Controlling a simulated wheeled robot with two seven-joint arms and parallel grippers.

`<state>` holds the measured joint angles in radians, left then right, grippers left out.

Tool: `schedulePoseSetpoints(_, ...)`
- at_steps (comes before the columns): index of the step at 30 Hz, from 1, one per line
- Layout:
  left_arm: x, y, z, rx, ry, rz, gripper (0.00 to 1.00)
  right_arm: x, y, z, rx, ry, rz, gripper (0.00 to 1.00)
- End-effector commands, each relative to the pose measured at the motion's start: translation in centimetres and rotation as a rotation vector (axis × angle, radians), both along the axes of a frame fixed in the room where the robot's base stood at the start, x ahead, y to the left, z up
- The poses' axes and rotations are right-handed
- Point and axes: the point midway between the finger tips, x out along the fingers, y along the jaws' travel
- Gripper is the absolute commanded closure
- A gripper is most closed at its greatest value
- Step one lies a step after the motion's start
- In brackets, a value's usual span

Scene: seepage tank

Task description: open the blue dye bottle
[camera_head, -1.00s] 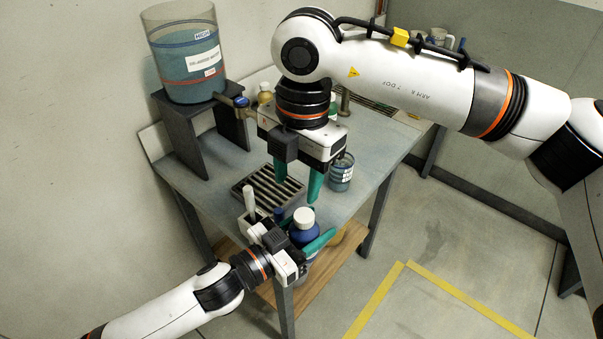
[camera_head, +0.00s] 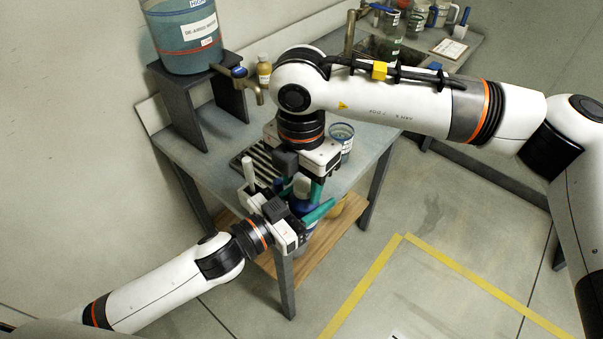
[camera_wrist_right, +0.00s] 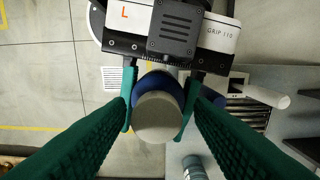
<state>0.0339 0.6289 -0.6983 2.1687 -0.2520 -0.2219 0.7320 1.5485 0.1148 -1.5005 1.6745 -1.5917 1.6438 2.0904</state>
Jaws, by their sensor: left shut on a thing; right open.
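The blue dye bottle (camera_head: 304,207) stands upright with a pale cap (camera_head: 302,186) on top. My left gripper (camera_head: 300,208) is shut on the bottle's body, its teal fingers on either side, just beyond the table's near edge. My right gripper (camera_head: 304,187) points down from above, with its fingers at the cap. The blue of the bottle (camera_wrist_right: 157,82) shows beyond the cap. The head view partly hides the right fingers.
The table (camera_head: 372,160) bears a grated tray (camera_head: 262,160), a labelled beaker (camera_head: 341,137) and a yellowish bottle (camera_head: 264,70). A tank of blue liquid (camera_head: 183,35) stands on a dark stand at back left. Jars (camera_head: 416,20) stand at the far end. Floor to the right is clear.

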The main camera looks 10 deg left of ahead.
Motion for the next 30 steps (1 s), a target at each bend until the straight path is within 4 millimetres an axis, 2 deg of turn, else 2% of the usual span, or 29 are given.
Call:
schedulePoseSetpoints(1,0.0,-0.01,0.06,-0.001,-0.001,0.0,1.0,0.0,0.0,0.01,0.0,0.0,0.0,0.52)
schedulePoseSetpoints(9,-0.03,-0.04,0.07,-0.001,-0.001,-0.001,1.0,0.01,0.04,0.05,0.002,0.0,0.0,0.96)
schedulePoseSetpoints(10,-0.05,-0.05,0.07,-0.001,-0.001,-0.002,1.0,0.01,0.04,0.05,0.002,0.0,0.0,0.98)
schedulePoseSetpoints(16,-0.1,-0.11,0.08,-0.002,-0.002,-0.003,1.0,0.01,0.1,0.08,0.004,-0.001,0.013,0.98)
schedulePoseSetpoints(19,-0.12,-0.13,0.09,-0.002,-0.002,-0.004,1.0,0.0,0.09,0.11,0.005,-0.002,0.107,0.98)
schedulePoseSetpoints(23,-0.15,-0.17,0.1,-0.002,-0.002,-0.005,1.0,-0.06,0.02,0.14,0.004,-0.002,0.372,0.98)
schedulePoseSetpoints(30,-0.19,-0.22,0.1,-0.003,-0.003,-0.006,1.0,-0.07,-0.14,0.19,0.001,-0.005,0.944,0.98)
